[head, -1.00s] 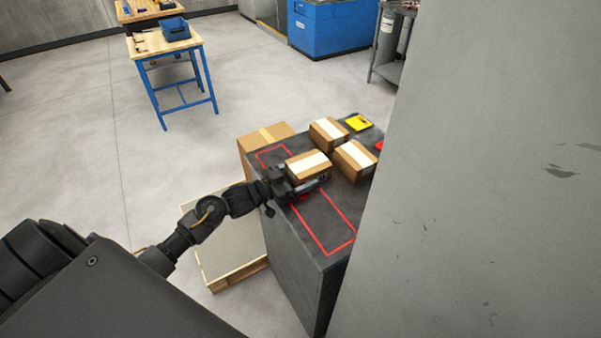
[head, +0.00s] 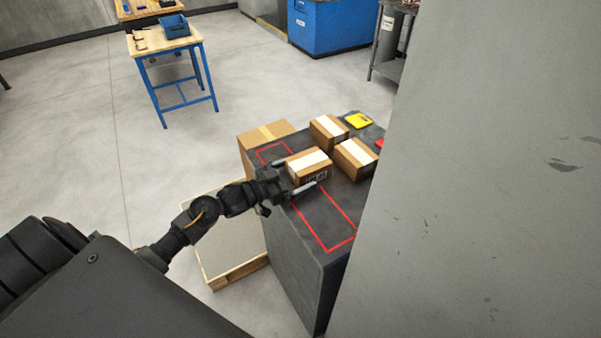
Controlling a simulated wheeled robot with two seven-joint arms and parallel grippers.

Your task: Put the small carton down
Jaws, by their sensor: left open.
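A small brown carton (head: 308,169) with a white strip on top stands on the dark grey counter top (head: 312,214), partly over the red outlined rectangle. My left gripper (head: 298,180) is open around the carton, its fingers on either side of it, one finger showing along the near side. The carton looks to rest on the counter, though its underside is partly hidden. Two similar cartons stand behind and to the right, one farther back (head: 328,131) and one at the right (head: 355,158). My right gripper is not in view.
A yellow item (head: 358,120) and a red item (head: 379,143) lie at the counter's back right. A grey surface (head: 480,190) blocks the right side.

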